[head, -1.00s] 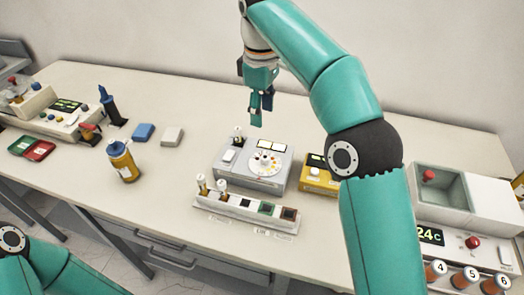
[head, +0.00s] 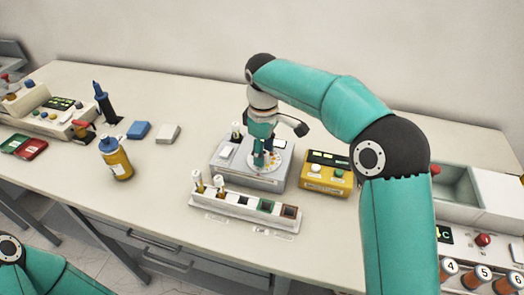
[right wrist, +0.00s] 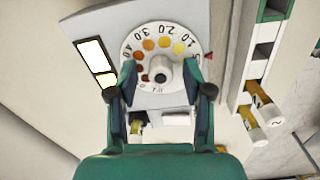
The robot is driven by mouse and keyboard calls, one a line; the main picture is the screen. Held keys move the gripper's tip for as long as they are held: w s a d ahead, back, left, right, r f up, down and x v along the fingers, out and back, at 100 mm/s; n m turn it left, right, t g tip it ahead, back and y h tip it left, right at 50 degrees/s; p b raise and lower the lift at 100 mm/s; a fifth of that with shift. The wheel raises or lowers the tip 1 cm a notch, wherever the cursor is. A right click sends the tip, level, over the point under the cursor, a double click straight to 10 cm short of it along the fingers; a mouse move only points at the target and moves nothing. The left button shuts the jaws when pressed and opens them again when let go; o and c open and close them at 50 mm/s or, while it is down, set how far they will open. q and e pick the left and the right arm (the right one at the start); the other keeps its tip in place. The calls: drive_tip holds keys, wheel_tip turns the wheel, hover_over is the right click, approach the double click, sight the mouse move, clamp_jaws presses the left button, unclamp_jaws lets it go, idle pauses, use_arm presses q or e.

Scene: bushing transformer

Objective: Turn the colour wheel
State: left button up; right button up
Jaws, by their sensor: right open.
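The colour wheel is a white disc (right wrist: 161,44) with orange, yellow and brown dots and numbers, on top of a grey device (head: 238,178). A round grey knob (right wrist: 161,70) stands at its centre. In the head view my gripper covers much of the wheel (head: 276,164). My right gripper (head: 262,162) points down over the wheel and is open. In the right wrist view its fingers (right wrist: 160,76) are on either side of the knob, with a gap at each side. My left arm shows at the lower left of the head view, but its gripper is out of view.
A white rack with vials (head: 240,212) lies in front of the device. A yellow box (head: 326,181) stands close on its right.

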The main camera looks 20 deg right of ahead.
clamp_jaws()
drive_tip(key=shift+r+m, duration=0.1)
drive_tip(key=shift+m, duration=0.2)
drive_tip(key=shift+m+p, duration=0.85)
drive_tip(key=shift+m, duration=0.35)
drive_tip(key=shift+w+m+p, duration=0.1)
drive_tip(key=shift+m+p, duration=0.5)
drive_tip(key=shift+m, duration=1.4)
unclamp_jaws()
